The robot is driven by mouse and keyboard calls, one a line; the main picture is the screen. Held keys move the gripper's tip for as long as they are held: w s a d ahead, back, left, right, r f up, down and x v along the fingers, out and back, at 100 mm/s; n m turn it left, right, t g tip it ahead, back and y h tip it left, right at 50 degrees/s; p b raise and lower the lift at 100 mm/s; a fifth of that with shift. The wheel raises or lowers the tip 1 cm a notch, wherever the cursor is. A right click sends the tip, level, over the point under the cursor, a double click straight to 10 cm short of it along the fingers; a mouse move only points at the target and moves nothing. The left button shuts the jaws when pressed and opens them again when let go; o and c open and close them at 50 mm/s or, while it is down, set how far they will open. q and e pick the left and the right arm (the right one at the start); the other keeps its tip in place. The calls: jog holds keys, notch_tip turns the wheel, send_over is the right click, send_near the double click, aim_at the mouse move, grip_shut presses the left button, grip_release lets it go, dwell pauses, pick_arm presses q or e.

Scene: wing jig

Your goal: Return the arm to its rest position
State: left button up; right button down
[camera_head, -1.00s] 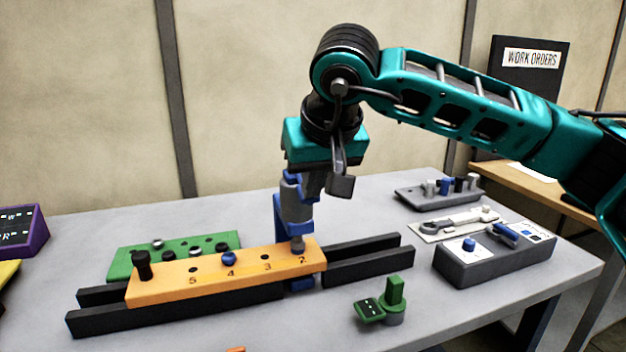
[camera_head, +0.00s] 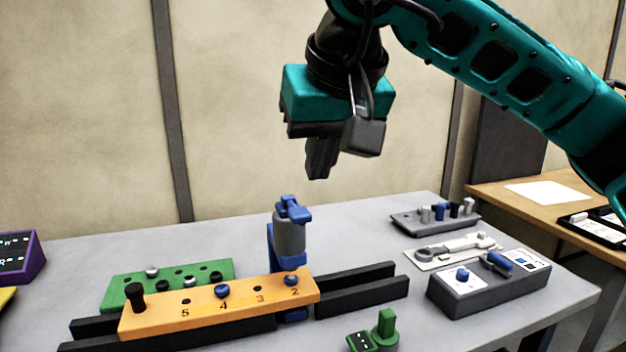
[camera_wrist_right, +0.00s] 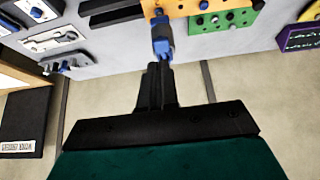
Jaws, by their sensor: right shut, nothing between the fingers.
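My right arm (camera_head: 500,62) is teal and black and comes in from the upper right in the head view. Its right gripper (camera_head: 318,176) points down, shut and empty, in the air above and slightly right of the blue and grey press (camera_head: 288,232). Clear space lies between the fingertips and the press top. In the right wrist view the shut fingers (camera_wrist_right: 158,66) show in the middle, with the press (camera_wrist_right: 162,40) beyond their tips. My left gripper is not in view.
An orange numbered bar (camera_head: 203,305) lies on black rails (camera_head: 362,290), with a green board (camera_head: 130,285) behind it. A grey box (camera_head: 490,290), a white fixture (camera_head: 450,250) and a grey tray (camera_head: 435,222) stand at right. A green device (camera_head: 385,328) is in front.

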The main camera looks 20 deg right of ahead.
jog(key=shift+s+r, duration=0.4)
jog(key=shift+r, duration=0.1)
